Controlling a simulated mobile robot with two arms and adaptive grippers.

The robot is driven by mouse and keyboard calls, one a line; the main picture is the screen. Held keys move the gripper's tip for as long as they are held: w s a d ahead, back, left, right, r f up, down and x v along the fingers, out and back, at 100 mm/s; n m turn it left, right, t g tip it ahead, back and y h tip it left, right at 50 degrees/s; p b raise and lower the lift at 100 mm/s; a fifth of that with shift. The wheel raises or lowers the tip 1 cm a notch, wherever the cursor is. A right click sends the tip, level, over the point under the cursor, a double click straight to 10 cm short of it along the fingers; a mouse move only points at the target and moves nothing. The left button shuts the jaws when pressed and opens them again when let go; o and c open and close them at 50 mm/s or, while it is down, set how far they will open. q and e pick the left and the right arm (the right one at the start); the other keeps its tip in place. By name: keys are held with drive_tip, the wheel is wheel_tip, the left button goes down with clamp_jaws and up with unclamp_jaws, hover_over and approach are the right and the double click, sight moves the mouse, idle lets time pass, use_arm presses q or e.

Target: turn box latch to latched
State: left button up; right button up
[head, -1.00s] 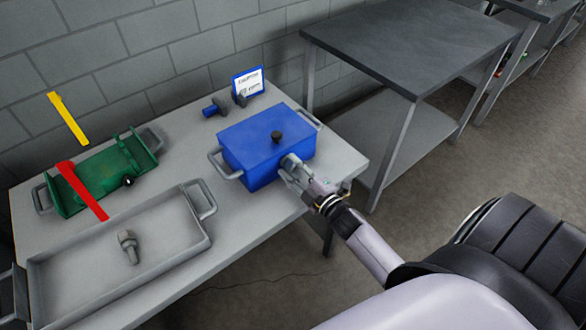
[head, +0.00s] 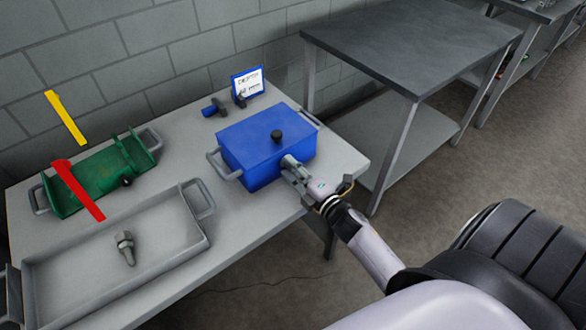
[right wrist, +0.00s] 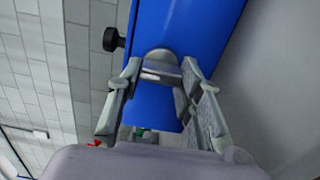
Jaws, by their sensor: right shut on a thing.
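The blue box (head: 250,150) stands on the grey table, with a black knob (head: 277,135) on its lid. The grey box latch (right wrist: 160,67) is on the blue face in front of my right gripper; in the head view the gripper mostly hides it. My right gripper (head: 291,167) reaches that face from the lower right. In the right wrist view its fingers (right wrist: 158,88) lie on both sides of the latch, shut on it. I cannot read whether the latch is at its latched position. My left gripper is not in view.
A grey tray (head: 195,255) with a bolt (head: 125,247) lies at front left. Behind it are a green holder (head: 100,180), a red bar (head: 78,190) and a yellow bar (head: 66,117). A sign (head: 249,84) stands behind the box. A dark bench (head: 410,45) is at right.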

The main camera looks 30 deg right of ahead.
drive_tip(key=o, duration=1.2)
drive_tip(key=shift+c, duration=0.2)
drive_tip(key=shift+s, duration=0.1)
drive_tip(key=s, duration=1.2)
drive_tip(key=shift+d, duration=0.45)
drive_tip(key=shift+w, duration=0.1)
